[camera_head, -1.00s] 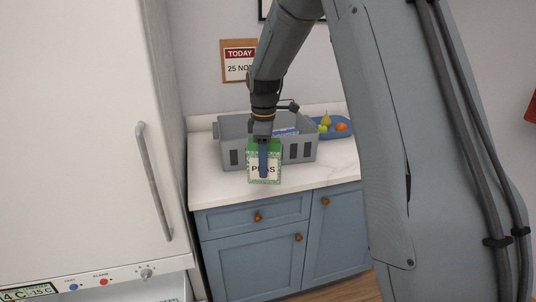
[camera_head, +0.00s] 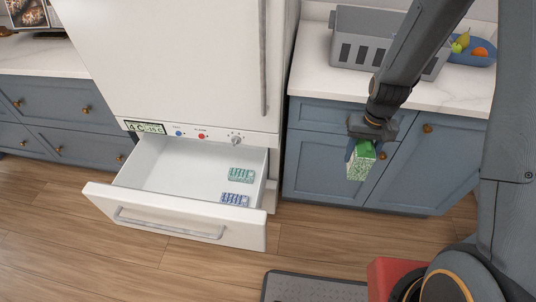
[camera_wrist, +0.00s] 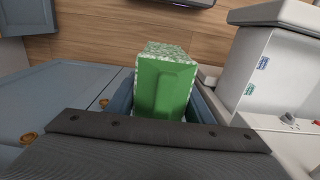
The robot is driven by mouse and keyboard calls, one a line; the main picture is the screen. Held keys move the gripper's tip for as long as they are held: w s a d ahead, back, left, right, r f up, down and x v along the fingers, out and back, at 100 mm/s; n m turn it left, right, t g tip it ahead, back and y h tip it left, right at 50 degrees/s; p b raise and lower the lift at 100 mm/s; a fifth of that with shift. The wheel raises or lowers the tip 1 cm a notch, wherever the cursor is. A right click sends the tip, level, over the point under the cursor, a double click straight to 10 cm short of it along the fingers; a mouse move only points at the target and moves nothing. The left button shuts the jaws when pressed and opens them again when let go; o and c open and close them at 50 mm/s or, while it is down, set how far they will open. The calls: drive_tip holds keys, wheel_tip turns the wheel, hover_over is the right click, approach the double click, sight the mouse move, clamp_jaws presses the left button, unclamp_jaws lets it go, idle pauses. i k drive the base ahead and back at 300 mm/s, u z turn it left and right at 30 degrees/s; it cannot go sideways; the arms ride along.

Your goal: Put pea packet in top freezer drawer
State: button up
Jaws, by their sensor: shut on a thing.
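The green pea packet (camera_head: 361,161) hangs in front of the blue cabinet, right of the freezer. My gripper (camera_head: 364,150) is shut on it. In the wrist view the packet (camera_wrist: 165,85) fills the middle, its green end towards the camera, between the blue fingers (camera_wrist: 196,105). The freezer drawer (camera_head: 190,210) is pulled out below the control panel, left of the packet. It holds two small packs, one teal (camera_head: 241,174) and one blue-and-white (camera_head: 235,199), at its right side. The drawer also shows at the right of the wrist view (camera_wrist: 240,62).
The tall fridge door (camera_head: 170,60) above the drawer is shut. A grey crate (camera_head: 347,50) and a blue fruit bowl (camera_head: 474,57) stand on the counter (camera_head: 312,75). Wooden floor (camera_head: 100,240) lies open in front of the drawer.

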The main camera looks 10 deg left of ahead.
sight(166, 186)
drive_tip(key=k, duration=0.95)
drive_tip(key=u, duration=1.8)
drive_tip(key=i, duration=1.75)
drive_tip(key=z, duration=0.6)
